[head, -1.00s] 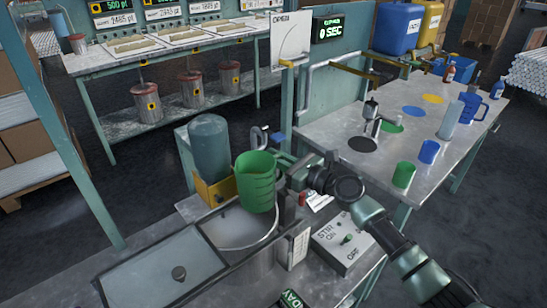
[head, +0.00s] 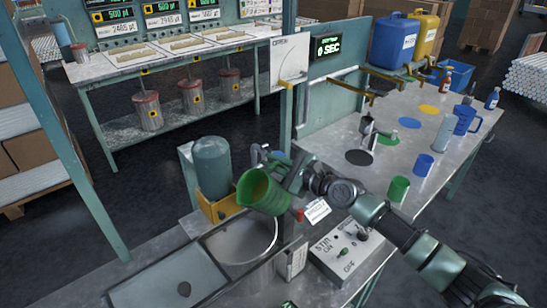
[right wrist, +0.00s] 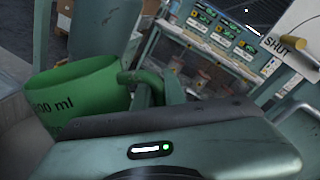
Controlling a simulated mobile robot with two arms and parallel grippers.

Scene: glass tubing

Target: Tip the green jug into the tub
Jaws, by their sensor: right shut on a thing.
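The green jug (head: 262,192) is held by my right gripper (head: 289,176) above the round metal tub (head: 240,240). The gripper is shut at the handle side. My left gripper is not in view.
A grey-green tank (head: 211,165) on a yellow bracket stands just left of the jug. A stir switch box (head: 345,250) is at the right of the tub. A side table with a green cup (head: 398,189), a blue cup (head: 423,165) and a blue jug (head: 466,119) is further right.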

